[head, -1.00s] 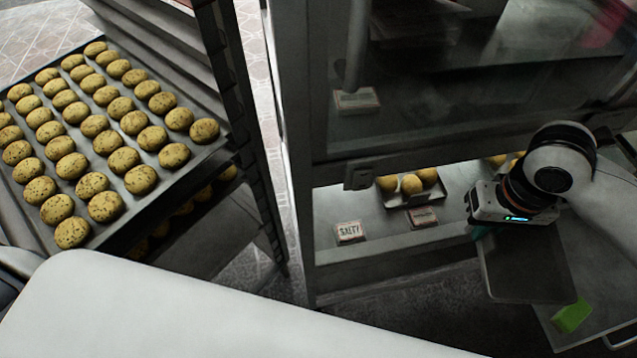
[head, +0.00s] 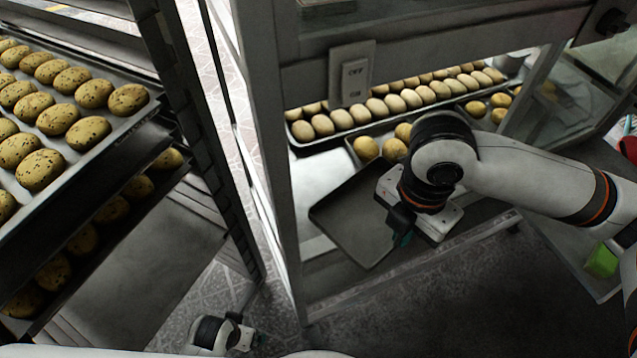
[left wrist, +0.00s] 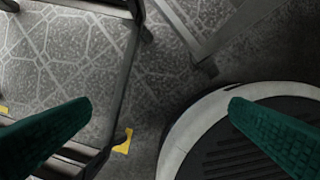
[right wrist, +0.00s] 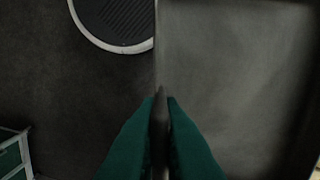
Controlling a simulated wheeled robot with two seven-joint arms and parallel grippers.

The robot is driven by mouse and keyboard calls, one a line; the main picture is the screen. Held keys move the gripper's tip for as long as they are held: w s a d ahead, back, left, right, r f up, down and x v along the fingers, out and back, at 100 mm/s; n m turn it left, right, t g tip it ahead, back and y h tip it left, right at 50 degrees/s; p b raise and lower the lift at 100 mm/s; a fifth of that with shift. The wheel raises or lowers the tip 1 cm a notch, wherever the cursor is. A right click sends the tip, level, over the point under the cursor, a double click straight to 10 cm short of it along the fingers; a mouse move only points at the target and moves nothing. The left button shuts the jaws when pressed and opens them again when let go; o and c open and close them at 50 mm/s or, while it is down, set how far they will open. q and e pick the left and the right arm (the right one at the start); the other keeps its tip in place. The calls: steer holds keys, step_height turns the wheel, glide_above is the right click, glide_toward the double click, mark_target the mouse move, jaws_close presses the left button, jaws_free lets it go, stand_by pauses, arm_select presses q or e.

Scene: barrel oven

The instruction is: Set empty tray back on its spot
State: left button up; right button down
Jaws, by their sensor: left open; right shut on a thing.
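The empty dark tray (head: 340,215) is held tilted at the lower opening of the cabinet, over its light shelf (head: 318,178). My right gripper (head: 402,236) is shut on the tray's right edge. In the right wrist view the green fingers (right wrist: 160,105) pinch the tray's rim, and the bare tray (right wrist: 235,85) extends to the right. I cannot tell whether the tray touches the shelf. My left gripper is open and empty above the floor in the left wrist view (left wrist: 162,108); part of it shows low in the head view (head: 222,335).
Behind the held tray, a small tray of round buns (head: 366,148) and a long tray of pale buns (head: 400,103) sit inside the cabinet. A rack (head: 185,110) with trays of speckled buns (head: 58,118) stands left. A green block (head: 601,261) lies on a surface at right.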

steer(key=w+a+b, duration=0.2)
steer(key=w+a, duration=0.9)
steer(key=w, duration=0.4)
steer(key=f, duration=0.2)
steer(key=f+b, duration=0.1)
steer(key=f, duration=0.1)
steer(key=f+b, duration=0.1)
steer(key=f, duration=0.2)
steer(key=shift+w+a, duration=0.2)
steer(key=shift+w, duration=0.15)
arm_select(q)
step_height(320, 180, up, 16)
steer(key=t, duration=0.1)
steer(key=shift+s+a, duration=0.2)
steer(key=shift+s, duration=0.05)
steer(key=shift+w+f, duration=0.15)
steer(key=shift+f, duration=0.15)
arm_select(e)
steer(key=shift+f, duration=0.15)
arm_select(q)
steer(key=shift+f, duration=0.35)
arm_select(e)
steer(key=shift+f, duration=0.2)
